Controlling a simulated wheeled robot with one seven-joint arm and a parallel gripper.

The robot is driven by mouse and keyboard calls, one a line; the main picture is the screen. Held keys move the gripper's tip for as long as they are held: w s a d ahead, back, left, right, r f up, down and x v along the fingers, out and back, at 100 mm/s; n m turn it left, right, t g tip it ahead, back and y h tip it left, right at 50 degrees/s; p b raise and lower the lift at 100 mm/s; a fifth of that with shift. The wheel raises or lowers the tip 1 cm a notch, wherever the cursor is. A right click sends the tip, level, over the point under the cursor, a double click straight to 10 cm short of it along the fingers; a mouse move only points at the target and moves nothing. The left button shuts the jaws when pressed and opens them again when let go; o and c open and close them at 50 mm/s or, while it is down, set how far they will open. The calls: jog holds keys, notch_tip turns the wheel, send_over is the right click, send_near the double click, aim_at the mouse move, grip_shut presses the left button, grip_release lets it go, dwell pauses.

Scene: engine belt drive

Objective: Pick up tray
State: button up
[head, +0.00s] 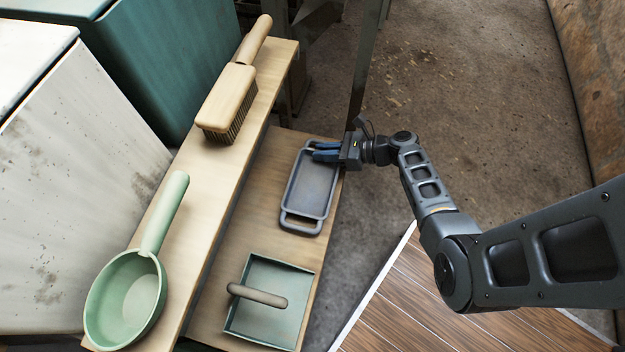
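The tray (311,190) is a dark grey, shallow, rounded rectangle with a handle opening at its near end. It lies on the lower wooden shelf (255,215). My gripper (322,151) reaches in from the right at the tray's far end.
A green dustpan (259,322) with a wooden handle sits nearer on the lower shelf. A wooden brush (226,98) and a green pan (125,300) lie on the raised shelf (215,170) to the left. A metal post (366,60) stands just behind my gripper. Open floor (470,100) lies to the right.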

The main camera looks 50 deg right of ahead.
grip_shut()
jog(key=shift+r, duration=0.15)
dwell(0.4)
